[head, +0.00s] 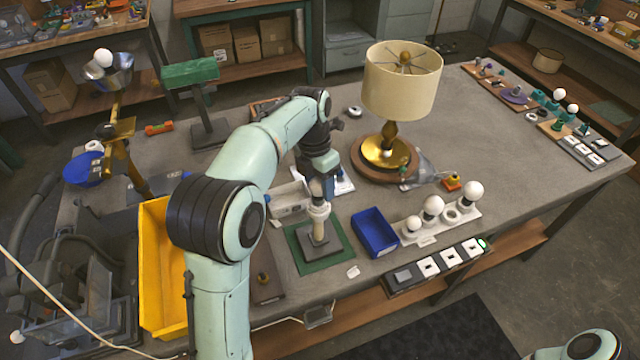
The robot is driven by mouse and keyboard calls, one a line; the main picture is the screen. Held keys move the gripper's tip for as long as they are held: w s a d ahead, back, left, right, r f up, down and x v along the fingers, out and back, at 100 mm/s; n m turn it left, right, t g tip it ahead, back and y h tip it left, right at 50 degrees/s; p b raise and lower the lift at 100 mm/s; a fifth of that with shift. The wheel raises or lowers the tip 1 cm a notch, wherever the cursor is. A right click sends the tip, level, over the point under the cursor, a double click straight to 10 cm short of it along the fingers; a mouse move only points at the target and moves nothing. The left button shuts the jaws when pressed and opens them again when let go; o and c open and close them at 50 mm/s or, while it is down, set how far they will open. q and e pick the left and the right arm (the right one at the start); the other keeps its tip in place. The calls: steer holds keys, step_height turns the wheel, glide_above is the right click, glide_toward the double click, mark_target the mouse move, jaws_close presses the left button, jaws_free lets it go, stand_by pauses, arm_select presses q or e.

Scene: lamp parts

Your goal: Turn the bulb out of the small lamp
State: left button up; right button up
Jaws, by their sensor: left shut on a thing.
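The small lamp (318,232) stands upright on a green mat (305,265), with a dark square base and a short pale post. My left gripper (320,203) points straight down over it and is shut at the top of the post. A bit of white shows at the fingers, likely the bulb or its socket; the gripper hides most of it, so I cannot tell how far the bulb sits in. My right gripper is out of view; only part of my right arm shows at the bottom right corner.
A blue bin (375,233) stands right of the mat, beside a white holder (452,222) with several round bulbs. A large shaded lamp (402,85) stands behind. A yellow bin (160,285) is at left. The table between the large lamp and the right-hand trays is fairly clear.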

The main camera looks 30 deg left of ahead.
arm_select(q)
steer(key=shift+r, duration=1.6)
steer(key=shift+r, duration=2)
